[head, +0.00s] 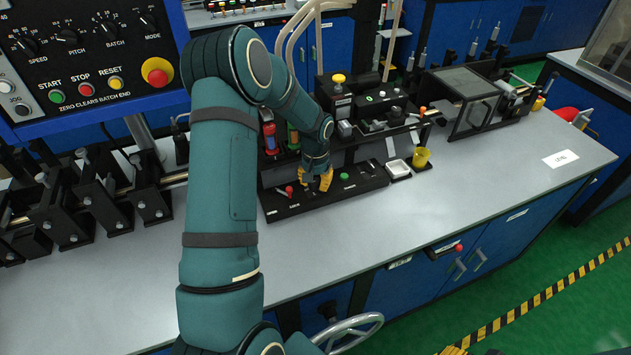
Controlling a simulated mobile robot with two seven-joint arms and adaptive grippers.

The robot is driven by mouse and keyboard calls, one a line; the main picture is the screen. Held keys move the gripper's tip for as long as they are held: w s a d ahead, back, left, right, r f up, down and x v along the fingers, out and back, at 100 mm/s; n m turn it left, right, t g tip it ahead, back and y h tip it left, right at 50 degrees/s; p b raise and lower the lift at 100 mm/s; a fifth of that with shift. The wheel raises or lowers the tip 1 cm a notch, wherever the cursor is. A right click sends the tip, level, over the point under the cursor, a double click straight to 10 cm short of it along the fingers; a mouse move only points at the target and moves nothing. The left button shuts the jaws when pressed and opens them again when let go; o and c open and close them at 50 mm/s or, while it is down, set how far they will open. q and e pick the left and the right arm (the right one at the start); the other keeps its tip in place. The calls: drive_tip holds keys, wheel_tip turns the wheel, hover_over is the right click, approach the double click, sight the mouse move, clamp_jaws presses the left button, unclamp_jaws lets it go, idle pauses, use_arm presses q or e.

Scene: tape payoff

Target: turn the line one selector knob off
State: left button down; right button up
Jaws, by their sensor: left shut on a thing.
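My left arm reaches across the bench, and its left gripper (317,182) points down at a low black control panel (338,200). Its orange fingertips are shut on a small knob at the panel, which looks like the line one selector knob. The fingers hide most of the knob, so I cannot tell which way it points. A red-topped control (289,190) is to the left of the fingers on the panel, and a green button (345,176) is to the right. The panel's labels are too small to read.
A large control box (90,50) with knobs and a red stop button (157,72) stands at the upper left. A yellow cup (421,158) and white tray (398,168) are right of the panel. The bench top (480,180) is clear in front and right.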

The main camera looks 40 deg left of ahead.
idle(0.4)
use_arm(q)
drive_tip(key=c, duration=0.6)
unclamp_jaws()
